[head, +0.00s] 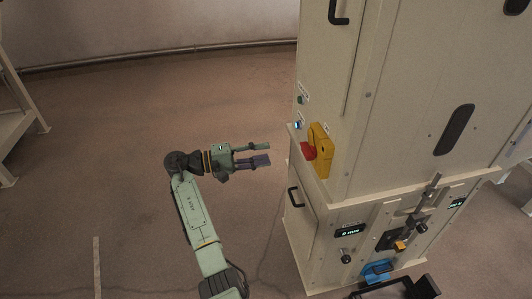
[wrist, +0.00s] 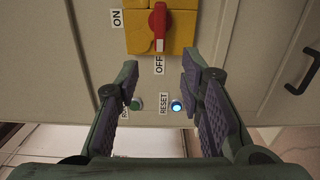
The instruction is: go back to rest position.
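My gripper (head: 267,154) is at the end of my green arm, left of the beige cabinet in the head view. Its two fingers are spread apart with nothing between them. In the wrist view my gripper (wrist: 158,100) is also open, and the cabinet face shows between and beyond the fingers. A yellow switch plate (head: 321,151) with a red handle (head: 308,151) sits on the cabinet's side, apart from the fingertips. In the wrist view the red handle (wrist: 158,27) hangs vertically, pointing at the OFF label (wrist: 159,64).
The beige cabinet (head: 400,90) fills the right side. A lit blue RESET button (wrist: 176,106) and a green button (wrist: 136,104) lie below the switch in the wrist view. A black handle (head: 294,197) juts from the cabinet's side. The floor (head: 110,150) left of my arm is clear.

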